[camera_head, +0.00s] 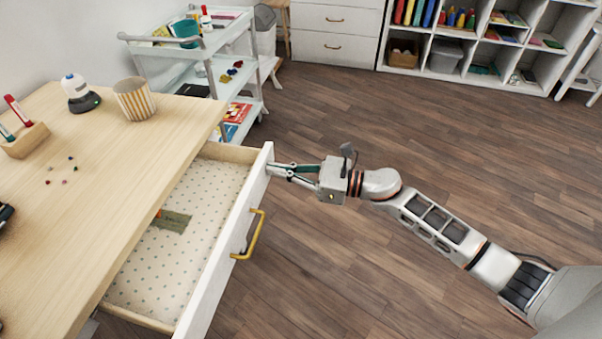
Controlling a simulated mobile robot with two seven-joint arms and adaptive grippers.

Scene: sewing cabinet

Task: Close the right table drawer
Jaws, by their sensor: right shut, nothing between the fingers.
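The right table drawer (222,246) is pulled out from under the wooden table (130,175). Its white front carries a brass handle (256,236). Inside, a dotted liner shows, with a small green and orange item (174,221) lying on it. My right gripper (271,169) is shut and empty, with its fingertips at the outer face of the drawer front near its far end, beyond the handle. I cannot tell whether they touch it. My left gripper is not in view.
On the table stand a striped cup (134,99), a small white device (79,92) and a wooden pen holder (24,139). A trolley (205,73) stands behind the table. White shelves (420,47) line the back. The wooden floor at right is clear.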

